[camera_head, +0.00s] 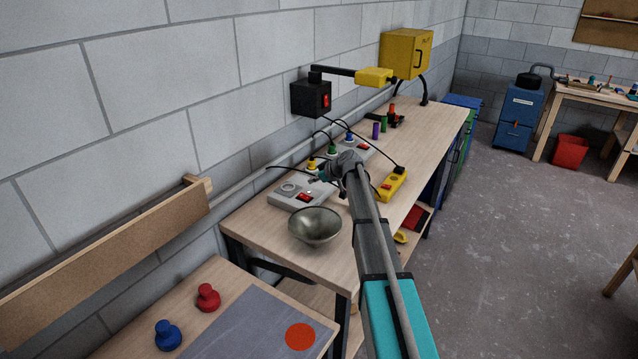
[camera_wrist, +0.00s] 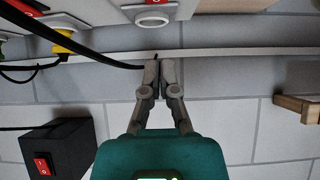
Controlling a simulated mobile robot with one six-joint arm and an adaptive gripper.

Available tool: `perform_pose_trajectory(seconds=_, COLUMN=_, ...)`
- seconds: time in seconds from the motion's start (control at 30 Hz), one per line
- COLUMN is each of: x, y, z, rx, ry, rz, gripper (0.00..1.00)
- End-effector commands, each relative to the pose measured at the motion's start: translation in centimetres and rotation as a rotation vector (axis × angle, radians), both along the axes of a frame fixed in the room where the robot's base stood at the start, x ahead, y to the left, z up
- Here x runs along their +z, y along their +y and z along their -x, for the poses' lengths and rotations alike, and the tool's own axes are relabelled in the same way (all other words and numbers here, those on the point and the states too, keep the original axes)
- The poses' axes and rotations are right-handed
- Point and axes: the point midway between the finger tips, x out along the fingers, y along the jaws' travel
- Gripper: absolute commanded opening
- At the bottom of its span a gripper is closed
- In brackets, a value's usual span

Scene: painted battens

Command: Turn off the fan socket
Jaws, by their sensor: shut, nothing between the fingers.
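A grey socket strip (camera_head: 284,203) lies on the workbench along the wall, with a free round socket (camera_head: 288,188) at its near end and a red switch (camera_head: 305,197) beside it. A yellow plug (camera_head: 312,164), a green plug (camera_head: 331,150) and a blue plug (camera_head: 349,138) stand in it. Another red switch (camera_head: 363,146) shows farther along. I cannot tell which socket is the fan's. In the wrist view, my gripper (camera_wrist: 158,66) points toward the strip's edge near the free socket (camera_wrist: 152,18).
A metal bowl (camera_head: 315,229) stands in front of the strip. A yellow device (camera_head: 391,184) lies to the right. A black wall box (camera_head: 311,98) with a red switch and black cables are near. A wooden batten (camera_head: 110,262) runs along the wall at left.

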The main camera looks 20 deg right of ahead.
Motion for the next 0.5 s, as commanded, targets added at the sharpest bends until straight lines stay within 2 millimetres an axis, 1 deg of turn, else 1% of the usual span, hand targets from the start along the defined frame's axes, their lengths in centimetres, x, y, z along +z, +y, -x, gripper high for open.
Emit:
perform_pose_trajectory(seconds=0.03, x=-0.8, y=0.4, z=-0.6, rx=0.001, ry=0.0, rz=0.0, gripper=0.0)
perform_pose_trajectory(seconds=0.37, x=-3.3, y=2.6, z=-2.9, rx=0.001, ry=0.0, rz=0.0, gripper=0.0)
perform_pose_trajectory(seconds=0.5, x=-4.4, y=2.7, z=-2.9, rx=0.001, ry=-0.001, rz=0.001, gripper=0.0)
